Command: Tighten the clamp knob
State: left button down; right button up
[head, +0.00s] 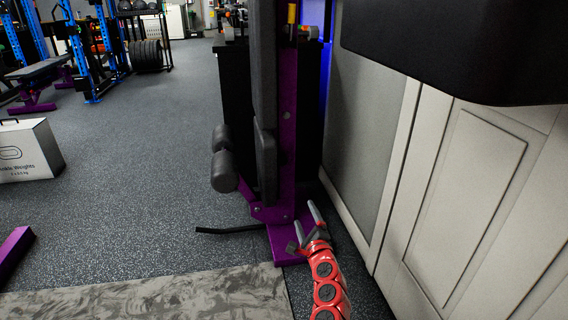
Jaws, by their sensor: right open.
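I cannot make out a clamp knob for certain in the head view. A purple upright frame (287,135) with a long black pad (265,70) and dark foam rollers (223,160) stands in the middle. A small yellow and orange part (292,14) shows near the top of its post; I cannot tell what it is. My right gripper (306,222), on a red arm, is open and looks empty. It appears in front of the frame's purple foot; I cannot tell whether it touches it. My left gripper is not in view.
A white paneled wall (465,190) closes off the right side, with a large black block (460,45) overhead. A grey patterned mat (150,297) lies at the front. A white ankle-weights box (28,150) stands at left. The speckled floor between is mostly open.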

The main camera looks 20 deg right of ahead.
aim_at(282, 159)
jog(key=i+l, duration=0.15)
jog(key=i, duration=0.35)
jog(key=i+j, duration=0.15)
jog(key=i, duration=0.25)
